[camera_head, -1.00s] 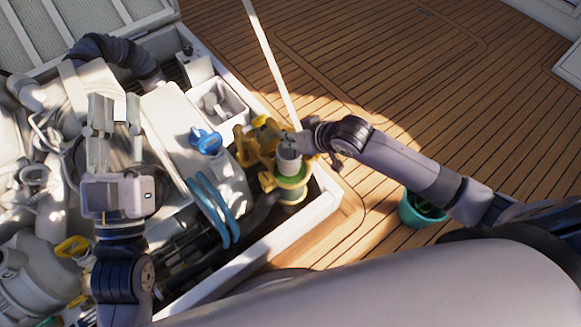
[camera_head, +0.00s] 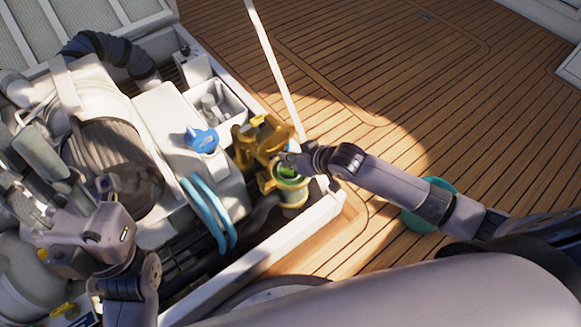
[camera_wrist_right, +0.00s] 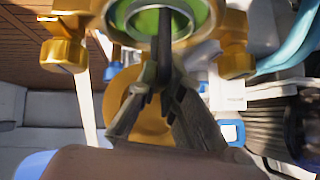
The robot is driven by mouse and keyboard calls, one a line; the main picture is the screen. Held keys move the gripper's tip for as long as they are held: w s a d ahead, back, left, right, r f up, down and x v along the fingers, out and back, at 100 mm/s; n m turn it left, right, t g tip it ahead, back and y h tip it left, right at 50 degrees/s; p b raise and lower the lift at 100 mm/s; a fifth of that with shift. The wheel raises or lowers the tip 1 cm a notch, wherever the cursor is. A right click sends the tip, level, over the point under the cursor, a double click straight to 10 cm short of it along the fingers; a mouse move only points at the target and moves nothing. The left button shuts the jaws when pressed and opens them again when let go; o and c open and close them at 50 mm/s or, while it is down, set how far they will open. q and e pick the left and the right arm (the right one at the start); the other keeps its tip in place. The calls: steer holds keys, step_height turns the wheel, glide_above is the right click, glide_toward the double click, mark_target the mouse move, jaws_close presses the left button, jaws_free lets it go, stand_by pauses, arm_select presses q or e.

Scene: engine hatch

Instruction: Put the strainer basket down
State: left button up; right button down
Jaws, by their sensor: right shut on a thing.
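My right gripper (camera_head: 294,160) is shut on a dark upright handle (camera_wrist_right: 164,50) at the mouth of the brass strainer housing (camera_head: 293,197). The handle runs into a round opening with a light rim and green inside, seen in the right wrist view. The strainer basket's body is mostly hidden; it appears to sit down inside the housing (camera_wrist_right: 240,65), but I cannot tell whether it rests on the bottom. My left gripper (camera_head: 30,172) is at the left, over the engine parts, with its fingers apart and empty.
Yellow-brass fittings (camera_head: 262,140) stand just behind the housing. A blue-handled cap (camera_head: 201,139) and light blue hoses (camera_head: 208,210) lie left of it. The white hatch edge (camera_head: 290,240) runs in front. A teal bucket (camera_head: 445,184) stands on open deck, partly behind my right arm.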

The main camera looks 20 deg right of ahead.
step_height(320, 180, down, 4)
steer(key=shift+r+b, duration=0.2)
steer(key=shift+b, duration=0.4)
steer(key=c, duration=2.2)
jaws_free()
steer(key=shift+f, duration=0.15)
steer(key=o, duration=0.5)
